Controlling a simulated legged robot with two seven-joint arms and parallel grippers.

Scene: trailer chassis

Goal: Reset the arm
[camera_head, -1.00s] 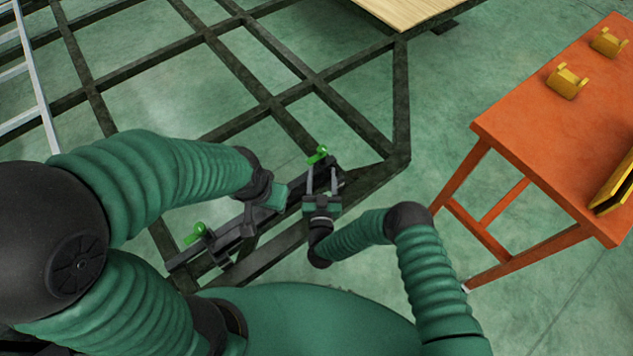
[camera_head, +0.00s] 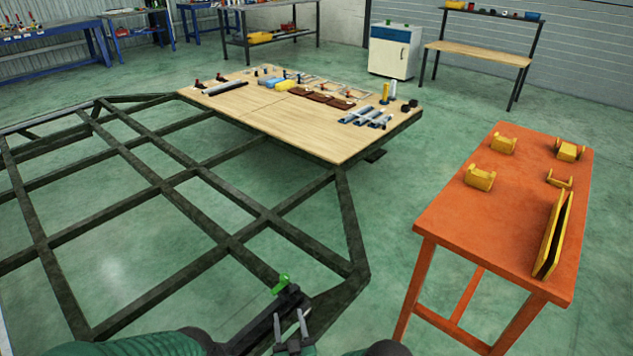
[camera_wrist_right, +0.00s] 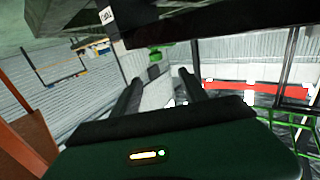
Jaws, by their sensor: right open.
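My right gripper (camera_head: 290,325) is at the bottom edge of the head view, beside a dark bar with a bright green clamp handle (camera_head: 281,284). Its two fingers stand apart with nothing between them. In the right wrist view the same gripper (camera_wrist_right: 157,82) shows as two dark spread fingers, with a small green part (camera_wrist_right: 155,53) beyond them. The green sleeve of my left arm (camera_head: 130,346) shows at the bottom left of the head view. My left gripper lies out of the frame.
The dark trailer frame (camera_head: 230,244) fills the left and middle. A wooden board (camera_head: 265,119) with parts lies on its far end. An orange table (camera_head: 500,220) with several yellow brackets stands at the right. Green floor (camera_head: 400,190) is clear between them.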

